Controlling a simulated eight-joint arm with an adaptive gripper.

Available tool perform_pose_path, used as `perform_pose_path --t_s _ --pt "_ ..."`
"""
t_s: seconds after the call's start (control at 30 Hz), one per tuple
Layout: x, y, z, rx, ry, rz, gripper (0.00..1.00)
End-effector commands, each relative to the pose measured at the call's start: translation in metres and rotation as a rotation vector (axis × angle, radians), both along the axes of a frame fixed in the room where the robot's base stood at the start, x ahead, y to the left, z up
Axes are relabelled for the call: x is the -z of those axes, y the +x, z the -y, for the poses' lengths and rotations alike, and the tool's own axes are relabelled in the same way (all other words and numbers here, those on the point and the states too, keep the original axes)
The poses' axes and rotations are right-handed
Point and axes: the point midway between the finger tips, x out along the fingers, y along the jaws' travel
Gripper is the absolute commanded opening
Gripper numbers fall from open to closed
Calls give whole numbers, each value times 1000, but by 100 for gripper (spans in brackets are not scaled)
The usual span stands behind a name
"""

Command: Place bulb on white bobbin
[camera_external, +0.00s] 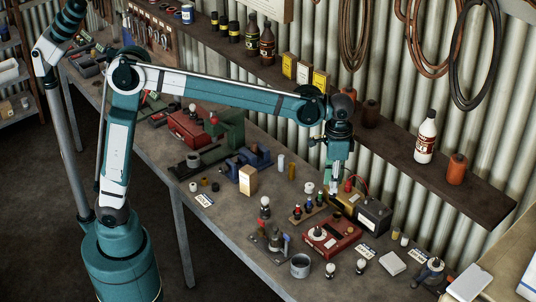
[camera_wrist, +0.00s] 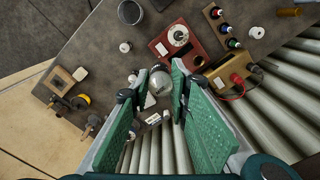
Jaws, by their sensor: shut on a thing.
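My gripper (camera_external: 334,190) hangs above the workbench, just above and behind the red box. In the wrist view its two green fingers (camera_wrist: 158,88) are closed around a pale, rounded bulb (camera_wrist: 160,82), whose lower part is hard to make out. A small white bobbin (camera_external: 309,187) stands on the bench to the left of my gripper, beyond the strip of coloured pieces. It also shows in the wrist view (camera_wrist: 257,32), apart from the gripper, with nothing visible on top.
A red box with a white dial (camera_external: 331,240), a battery with a red lead (camera_external: 372,215) and a wooden strip of coloured pieces (camera_external: 308,212) crowd the bench. A grey cup (camera_external: 300,266) stands at the front. A shelf with bottles (camera_external: 426,136) runs along the wall.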

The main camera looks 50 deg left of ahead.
Motion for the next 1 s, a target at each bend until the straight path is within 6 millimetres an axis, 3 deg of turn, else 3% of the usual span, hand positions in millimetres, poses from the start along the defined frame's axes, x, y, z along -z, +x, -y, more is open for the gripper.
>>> perform_pose_path --t_s 0.23,0.53,1.0 --pt "43 11 -41 11 0 0 7" --pt "99 12 -97 32 0 0 7" --pt "170 -14 -189 62 0 0 7"
